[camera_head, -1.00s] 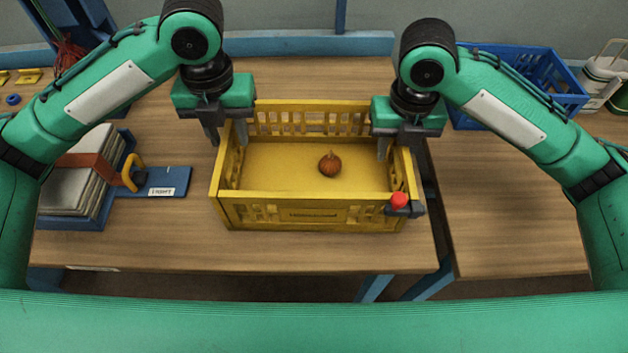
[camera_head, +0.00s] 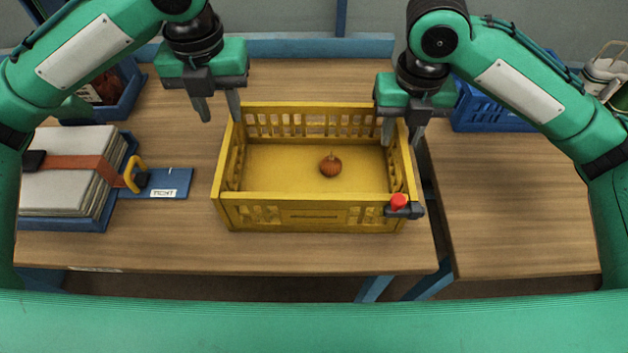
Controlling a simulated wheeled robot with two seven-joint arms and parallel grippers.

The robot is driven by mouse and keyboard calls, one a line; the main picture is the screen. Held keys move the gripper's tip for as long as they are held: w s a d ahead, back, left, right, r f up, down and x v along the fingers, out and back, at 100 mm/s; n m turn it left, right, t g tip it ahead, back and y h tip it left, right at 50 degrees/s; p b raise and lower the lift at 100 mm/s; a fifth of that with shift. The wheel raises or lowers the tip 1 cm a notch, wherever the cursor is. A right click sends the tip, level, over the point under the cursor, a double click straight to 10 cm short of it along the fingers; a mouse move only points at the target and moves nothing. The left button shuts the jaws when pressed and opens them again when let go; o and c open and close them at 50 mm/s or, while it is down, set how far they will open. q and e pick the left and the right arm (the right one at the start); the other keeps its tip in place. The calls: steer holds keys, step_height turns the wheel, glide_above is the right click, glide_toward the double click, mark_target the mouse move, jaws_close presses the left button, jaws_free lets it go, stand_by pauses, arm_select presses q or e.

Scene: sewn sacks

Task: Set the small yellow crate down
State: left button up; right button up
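The small yellow crate (camera_head: 314,215) sits upright and level on the wooden table. A small brown onion-like thing (camera_head: 330,166) lies on its floor. A red knob on a dark fitting (camera_head: 399,202) is at its front right corner. My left gripper (camera_head: 218,108) is open and empty, above and beside the crate's back left corner. My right gripper (camera_head: 403,134) is open at the crate's right wall, with one finger on the inner side and one on the outer side. I cannot tell whether its fingers touch the wall.
A blue tray (camera_head: 65,224) with strapped grey sheets and a labelled blue plate (camera_head: 168,184) lie left of the crate. A blue basket (camera_head: 490,115) and white containers (camera_head: 604,72) stand at the back right. A gap (camera_head: 437,215) separates two tables. Table in front of the crate is clear.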

step_height(320, 180, up, 8)
steer(key=shift+f, duration=0.15)
stand_by(0.6)
